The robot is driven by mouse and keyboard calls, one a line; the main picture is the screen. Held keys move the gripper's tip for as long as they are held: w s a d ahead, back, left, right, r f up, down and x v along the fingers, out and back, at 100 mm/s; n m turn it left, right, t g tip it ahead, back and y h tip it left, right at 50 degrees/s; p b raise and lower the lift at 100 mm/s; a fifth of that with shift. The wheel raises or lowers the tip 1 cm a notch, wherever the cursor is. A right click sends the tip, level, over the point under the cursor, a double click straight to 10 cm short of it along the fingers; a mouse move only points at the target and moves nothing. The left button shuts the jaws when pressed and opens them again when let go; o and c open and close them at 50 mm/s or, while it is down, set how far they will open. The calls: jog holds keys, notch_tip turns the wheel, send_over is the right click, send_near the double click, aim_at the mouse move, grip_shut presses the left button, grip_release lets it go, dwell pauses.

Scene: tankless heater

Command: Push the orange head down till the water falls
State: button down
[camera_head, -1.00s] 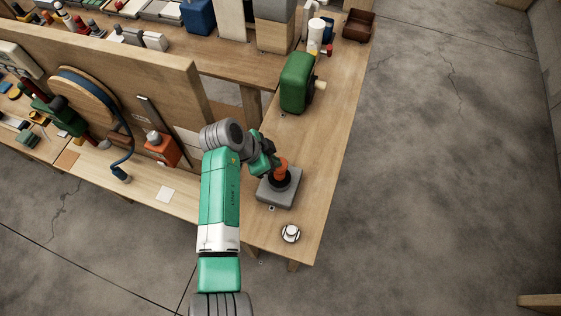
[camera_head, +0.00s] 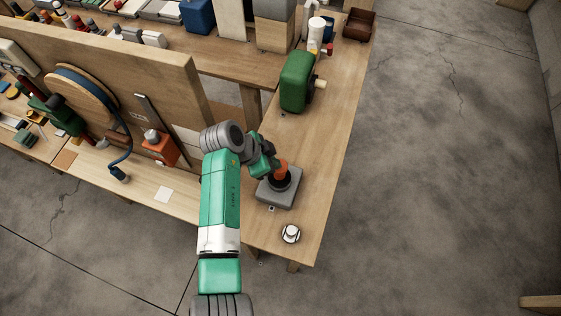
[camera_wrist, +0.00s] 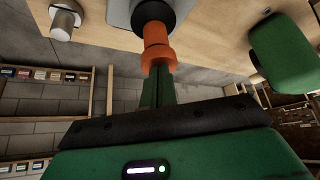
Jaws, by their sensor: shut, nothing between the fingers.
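The orange head (camera_head: 282,169) sits on a black collar (camera_head: 280,183) on a grey square base (camera_head: 277,197), near the front of the bench's right arm. My gripper (camera_head: 272,170) is at the head from its upper left and partly covers it. In the wrist view the green fingers of my gripper (camera_wrist: 158,82) are together, with their tips at the orange head (camera_wrist: 156,45). They overlap its near side in the picture; I cannot tell whether they press on it. The black collar (camera_wrist: 155,12) shows beyond it. I see no falling water.
A green rounded tank (camera_head: 296,82) stands farther back on the bench (camera_head: 318,172). A small white round fitting (camera_head: 290,233) sits near the front corner. An upright wooden panel (camera_head: 170,72) stands at left. Bare floor (camera_head: 440,190) lies to the right.

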jog(key=shift+r, duration=0.15)
dwell(0.3)
jog(key=shift+r+p, duration=1.1)
jog(key=shift+r, duration=0.2)
dwell(0.3)
jog(key=shift+f+b, duration=1.15)
jog(key=shift+f, duration=0.25)
jog(key=shift+r, duration=0.1)
jog(key=shift+r+p, duration=1.1)
jog(key=shift+r, duration=0.2)
